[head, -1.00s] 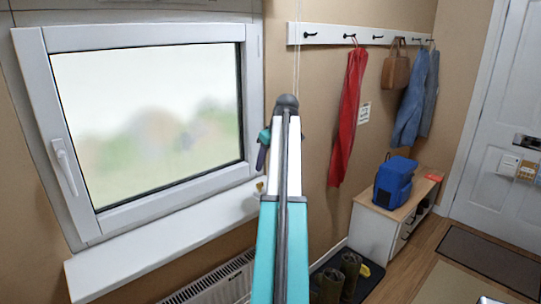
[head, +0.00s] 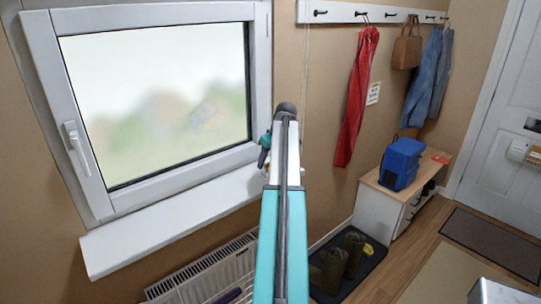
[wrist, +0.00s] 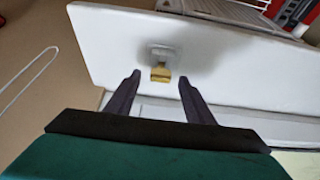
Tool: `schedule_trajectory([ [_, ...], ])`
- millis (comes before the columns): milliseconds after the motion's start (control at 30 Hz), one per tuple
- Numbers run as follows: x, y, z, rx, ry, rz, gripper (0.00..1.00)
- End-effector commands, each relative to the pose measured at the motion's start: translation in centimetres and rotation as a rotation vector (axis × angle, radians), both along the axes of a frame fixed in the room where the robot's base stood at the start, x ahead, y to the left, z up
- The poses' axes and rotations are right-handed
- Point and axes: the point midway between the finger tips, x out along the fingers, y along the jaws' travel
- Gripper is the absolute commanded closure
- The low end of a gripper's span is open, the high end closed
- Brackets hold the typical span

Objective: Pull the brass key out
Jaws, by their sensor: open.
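The brass key (wrist: 161,73) shows in the wrist view as a small gold block. It sits at a grey fitting (wrist: 160,53) on a white, sill-like panel (wrist: 230,60). My gripper (wrist: 159,79) is open, with one dark finger on each side of the key's lower end and clear gaps to both. I cannot tell whether the fingertips reach its depth. Nothing is between the fingers in their grip. In the head view my gripper (head: 264,150) is near the right end of the windowsill (head: 170,222), and my arm hides the key there.
A thin white cord (wrist: 28,80) hangs left of the panel in the wrist view. The window (head: 155,100) is behind the sill, with a radiator (head: 205,275) below.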

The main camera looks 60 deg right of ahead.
Motion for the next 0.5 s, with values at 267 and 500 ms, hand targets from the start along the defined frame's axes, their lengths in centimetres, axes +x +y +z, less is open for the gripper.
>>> schedule_trajectory([
  [267, 0.02, -0.05, -0.24, 0.0, 0.0, 0.0, 0.52],
  [500, -0.02, -0.08, -0.22, 0.0, 0.0, -0.001, 0.8],
])
